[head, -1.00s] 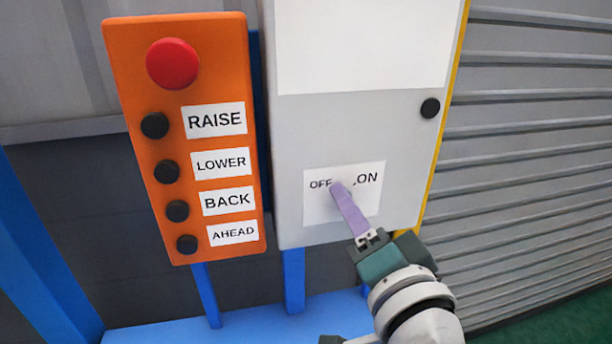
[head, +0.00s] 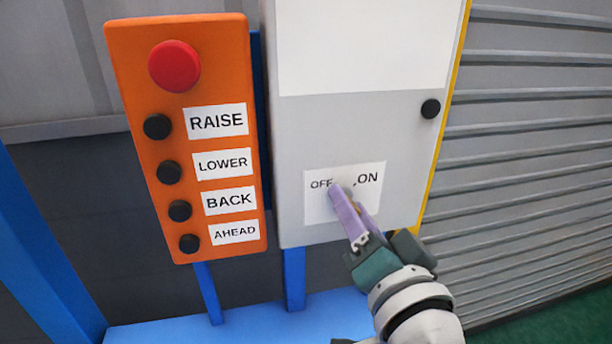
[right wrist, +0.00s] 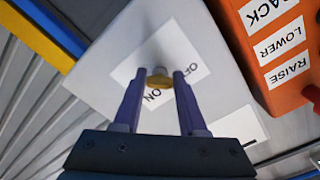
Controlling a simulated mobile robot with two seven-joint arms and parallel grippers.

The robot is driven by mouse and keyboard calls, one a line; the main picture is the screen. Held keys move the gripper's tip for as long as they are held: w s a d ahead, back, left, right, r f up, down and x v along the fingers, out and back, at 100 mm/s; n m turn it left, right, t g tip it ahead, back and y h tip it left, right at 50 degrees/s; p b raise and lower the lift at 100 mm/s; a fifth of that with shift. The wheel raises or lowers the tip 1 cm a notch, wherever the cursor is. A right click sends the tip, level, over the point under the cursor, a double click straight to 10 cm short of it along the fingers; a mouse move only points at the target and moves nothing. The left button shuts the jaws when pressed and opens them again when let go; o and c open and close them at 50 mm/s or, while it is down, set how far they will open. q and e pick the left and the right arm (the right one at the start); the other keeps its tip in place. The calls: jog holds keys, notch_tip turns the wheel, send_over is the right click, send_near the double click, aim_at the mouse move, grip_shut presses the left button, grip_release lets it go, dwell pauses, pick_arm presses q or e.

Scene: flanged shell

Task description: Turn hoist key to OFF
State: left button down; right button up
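The hoist key is a small yellowish piece (right wrist: 160,82) on the white OFF/ON label (head: 316,208) of the grey box (head: 300,130). In the head view it is mostly hidden by my fingers, so which word it points to cannot be told. My right gripper (head: 346,192) is at the label, between OFF and ON. In the right wrist view its two purple fingertips (right wrist: 159,76) stand apart, one on each side of the key. Small gaps seem to show, and contact is not clear. My left gripper is not in view.
An orange panel (head: 150,215) with a red button (head: 174,66) and several black buttons hangs left of the box. A black knob (head: 430,109) is at the box's right side. Blue posts and a ribbed grey shutter (head: 540,150) stand around it.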

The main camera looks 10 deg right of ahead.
jog(key=o, duration=0.4)
jog(key=s, duration=1)
jog(key=shift+d, duration=0.2)
